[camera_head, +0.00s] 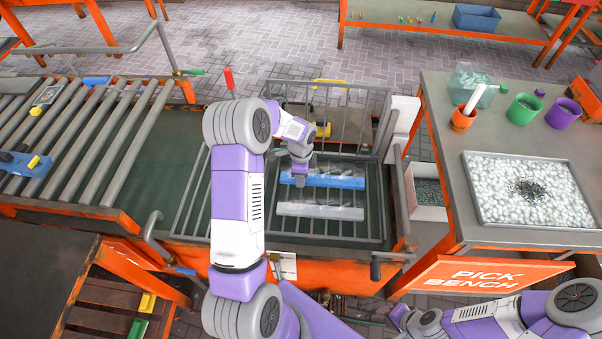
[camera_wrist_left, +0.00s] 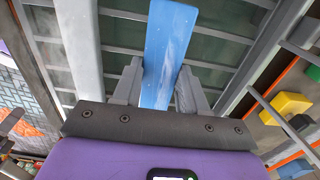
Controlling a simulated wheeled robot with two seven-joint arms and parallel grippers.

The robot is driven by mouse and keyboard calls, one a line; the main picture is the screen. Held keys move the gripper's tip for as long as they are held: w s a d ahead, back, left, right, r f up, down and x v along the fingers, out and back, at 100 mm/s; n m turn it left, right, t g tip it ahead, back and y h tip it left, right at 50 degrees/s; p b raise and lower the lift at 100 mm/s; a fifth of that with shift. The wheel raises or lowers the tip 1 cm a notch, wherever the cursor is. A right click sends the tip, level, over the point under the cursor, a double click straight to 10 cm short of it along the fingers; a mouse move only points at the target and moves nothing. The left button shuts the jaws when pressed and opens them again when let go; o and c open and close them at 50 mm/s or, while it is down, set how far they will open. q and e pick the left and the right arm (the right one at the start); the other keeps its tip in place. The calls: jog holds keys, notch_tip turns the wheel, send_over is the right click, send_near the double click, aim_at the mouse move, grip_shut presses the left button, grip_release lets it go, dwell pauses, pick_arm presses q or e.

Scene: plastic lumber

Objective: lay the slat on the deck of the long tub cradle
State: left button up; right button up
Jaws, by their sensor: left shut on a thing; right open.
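The blue slat (camera_head: 335,181) lies level inside the barred cradle (camera_head: 374,205). My left gripper (camera_head: 299,180) is above its left end and shut on it. In the left wrist view the blue slat (camera_wrist_left: 168,50) runs away between the two fingers of my left gripper (camera_wrist_left: 158,88). A pale grey slat (camera_head: 320,211) lies roughly parallel to it, nearer me, with a gap between. It also shows in the left wrist view (camera_wrist_left: 78,45). I cannot tell whether the blue slat touches the deck. My right arm shows at the lower right, but its fingers are out of frame.
A roller conveyor (camera_head: 110,140) stands to the left. The pick bench (camera_head: 445,130) on the right holds a tray of white pellets (camera_head: 475,205), an orange cup (camera_head: 462,120), a green pot (camera_head: 523,108) and a purple pot (camera_head: 562,113). The cradle's raised barred side (camera_head: 350,105) stands behind the slats.

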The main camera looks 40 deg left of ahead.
pick_arm(q)
jog(key=shift+f+b, duration=0.35)
jog(key=shift+f, duration=0.55)
jog(key=shift+f+b, duration=0.5)
jog(key=shift+f, duration=0.2)
jog(key=o, duration=1.3)
notch_tip(320, 180, up, 8)
jog(key=shift+f+p, duration=0.15)
jog(key=shift+p, duration=1.1)
